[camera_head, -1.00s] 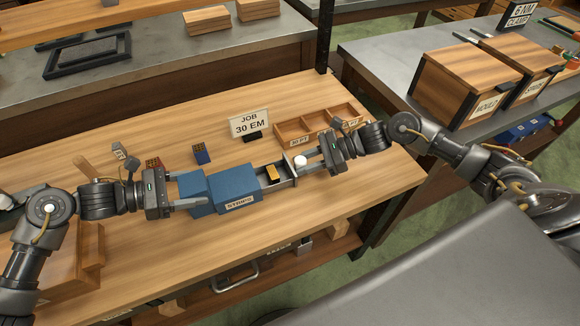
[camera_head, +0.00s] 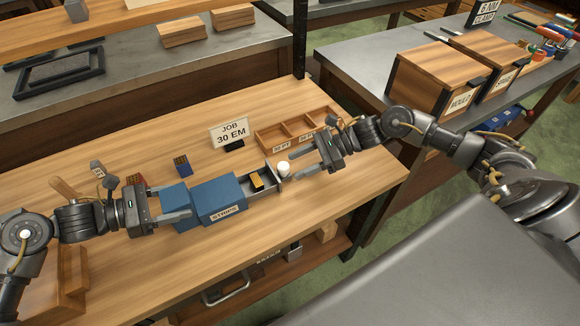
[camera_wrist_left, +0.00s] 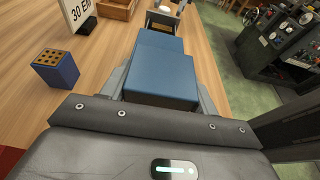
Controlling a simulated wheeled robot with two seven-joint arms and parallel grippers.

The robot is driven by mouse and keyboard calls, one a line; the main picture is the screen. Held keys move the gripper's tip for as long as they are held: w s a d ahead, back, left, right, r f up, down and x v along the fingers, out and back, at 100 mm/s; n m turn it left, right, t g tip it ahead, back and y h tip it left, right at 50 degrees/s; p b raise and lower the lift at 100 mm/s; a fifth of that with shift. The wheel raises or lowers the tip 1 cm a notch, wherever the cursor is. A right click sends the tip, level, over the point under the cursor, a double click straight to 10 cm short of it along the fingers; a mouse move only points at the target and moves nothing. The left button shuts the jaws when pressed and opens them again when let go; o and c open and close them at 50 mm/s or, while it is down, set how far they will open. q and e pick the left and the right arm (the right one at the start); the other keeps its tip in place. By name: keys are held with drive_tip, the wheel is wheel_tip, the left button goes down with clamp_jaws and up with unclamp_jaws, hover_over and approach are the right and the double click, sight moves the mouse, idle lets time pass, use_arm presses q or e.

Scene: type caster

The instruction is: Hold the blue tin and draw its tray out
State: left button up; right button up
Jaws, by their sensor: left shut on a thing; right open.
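The blue tin (camera_head: 219,195), labelled "STRIPS", lies on the wooden bench; in the left wrist view the tin (camera_wrist_left: 158,70) lies between the fingers. Its grey tray (camera_head: 265,177) stands drawn out of its right end, with a brass-coloured block (camera_head: 257,181) in it. A white round knob (camera_head: 283,170) is at the tray's outer end. My left gripper (camera_head: 180,206) is shut on the left part of the tin. My right gripper (camera_head: 300,162) is open, its fingers just right of the knob and seemingly apart from it.
A "JOB 30 EM" sign (camera_head: 230,133) and a wooden compartment box (camera_head: 270,140) stand behind the tin. A small dark blue block (camera_head: 183,166) sits behind it on the left. Bench space in front of the tin is clear.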

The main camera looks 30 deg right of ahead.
drive_tip(key=v, duration=0.8)
drive_tip(key=shift+d, duration=0.1)
